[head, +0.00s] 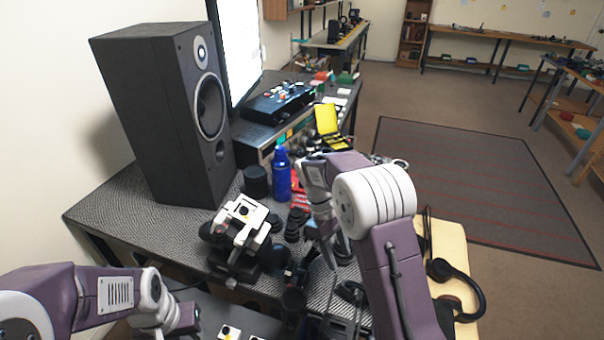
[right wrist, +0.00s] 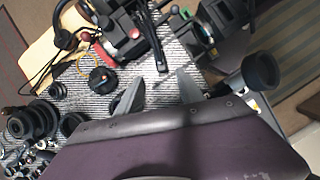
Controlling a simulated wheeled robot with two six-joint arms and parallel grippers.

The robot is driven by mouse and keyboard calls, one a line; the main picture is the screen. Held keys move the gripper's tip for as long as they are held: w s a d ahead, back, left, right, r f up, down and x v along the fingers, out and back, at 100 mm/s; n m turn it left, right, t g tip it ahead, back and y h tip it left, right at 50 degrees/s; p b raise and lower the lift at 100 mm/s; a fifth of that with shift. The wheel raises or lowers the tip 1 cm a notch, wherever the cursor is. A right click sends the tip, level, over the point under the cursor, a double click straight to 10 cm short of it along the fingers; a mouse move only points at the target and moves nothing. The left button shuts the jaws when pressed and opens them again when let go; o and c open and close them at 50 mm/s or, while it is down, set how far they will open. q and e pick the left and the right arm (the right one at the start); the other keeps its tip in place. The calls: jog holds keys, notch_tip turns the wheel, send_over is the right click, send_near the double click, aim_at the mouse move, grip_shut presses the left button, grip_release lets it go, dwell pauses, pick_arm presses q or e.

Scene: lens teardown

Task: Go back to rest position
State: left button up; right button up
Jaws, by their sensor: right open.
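My right arm reaches over the desk from the lower right in the head view. Its gripper (head: 326,250) points down over the desk's right part, partly hidden by the arm's own links. In the right wrist view the two grey fingers of my right gripper (right wrist: 159,88) stand apart, with only the patterned desk top showing between them. My left arm comes in low at the left in the head view. Its gripper (head: 180,319) is at the bottom, and its fingers cannot be made out. Black lens parts (head: 295,224) stand on the desk beside my right gripper.
A tall black speaker (head: 165,110) stands at the desk's back left. A blue bottle (head: 281,177) and a black-and-white device (head: 242,225) stand in front of it. Headphones (head: 462,290) lie at the right. Dark lens pieces (right wrist: 36,120) crowd the right wrist view's left. Floor beyond is open.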

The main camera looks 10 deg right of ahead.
jog(key=s+r+t+p, duration=0.1)
jog(key=s+r+p, duration=0.35)
jog(key=r, duration=0.35)
jog(key=s+a+f+m+t+y, duration=0.2)
jog(key=s+f+m+t, duration=0.1)
jog(key=s+f+m, duration=0.2)
jog(key=s+m, duration=0.2)
jog(key=shift+s+a+f+m+t+y, duration=0.2)
jog(key=shift+s+m+t+y, duration=0.1)
jog(key=shift+t+y, duration=0.1)
